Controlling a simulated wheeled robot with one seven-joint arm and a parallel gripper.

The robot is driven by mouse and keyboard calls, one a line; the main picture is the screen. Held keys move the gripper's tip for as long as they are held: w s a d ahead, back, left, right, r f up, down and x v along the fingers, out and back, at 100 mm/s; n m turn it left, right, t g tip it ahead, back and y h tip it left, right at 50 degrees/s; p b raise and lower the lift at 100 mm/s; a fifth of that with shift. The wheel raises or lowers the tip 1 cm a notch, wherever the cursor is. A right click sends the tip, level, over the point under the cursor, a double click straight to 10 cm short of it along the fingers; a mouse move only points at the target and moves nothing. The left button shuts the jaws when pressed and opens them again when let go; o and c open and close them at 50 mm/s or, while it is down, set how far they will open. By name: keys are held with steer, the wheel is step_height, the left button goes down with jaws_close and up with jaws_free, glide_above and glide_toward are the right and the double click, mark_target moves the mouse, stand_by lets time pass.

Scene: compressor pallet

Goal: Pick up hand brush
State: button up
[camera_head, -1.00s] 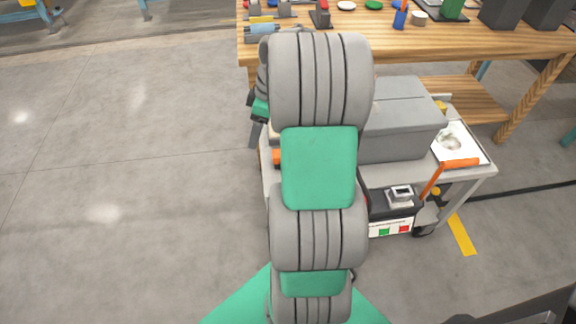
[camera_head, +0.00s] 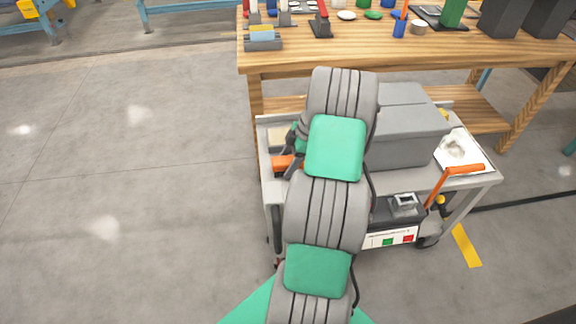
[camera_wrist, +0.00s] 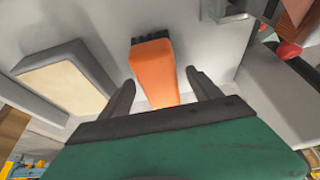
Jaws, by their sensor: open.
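The hand brush is an orange block with a dark toothed edge at its far end (camera_wrist: 155,68). It lies on the grey cart top, and its orange part also shows in the head view (camera_head: 287,163) at the cart's left side, partly covered by my arm. My gripper (camera_wrist: 160,78) is open and empty, with one finger on either side of the brush in the wrist view. The near end of the brush is hidden behind the gripper body. I cannot tell the height of the fingertips above the cart.
A beige-topped grey block (camera_wrist: 65,80) lies left of the brush. A large grey box (camera_head: 405,135) stands on the cart (camera_head: 462,186) to the right. A white tray (camera_head: 478,160) sits at the cart's right end. A wooden workbench (camera_head: 420,52) stands behind.

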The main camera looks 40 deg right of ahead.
mark_target(286, 160)
steer(key=shift+f+b, duration=0.25)
steer(key=shift+b, duration=0.1)
stand_by(0.3)
steer(key=shift+c, duration=0.4)
steer(key=c, duration=1.5)
steer(key=shift+r, duration=0.1)
steer(key=shift+r+p, duration=0.45)
steer(key=shift+r, duration=0.05)
steer(key=v, duration=0.3)
steer(key=shift+a+r, duration=0.3)
steer(key=shift+r, duration=0.05)
steer(key=s+r, duration=0.3)
steer(key=s, duration=0.1)
steer(key=s+d+r, duration=0.1)
steer(key=s+r, duration=0.2)
steer(key=s, duration=0.1)
steer(key=s+d+r, duration=0.1)
steer(key=s+r, duration=0.2)
steer(key=s, duration=0.2)
steer(key=shift+s+d, duration=0.1)
steer(key=shift+d, duration=0.05)
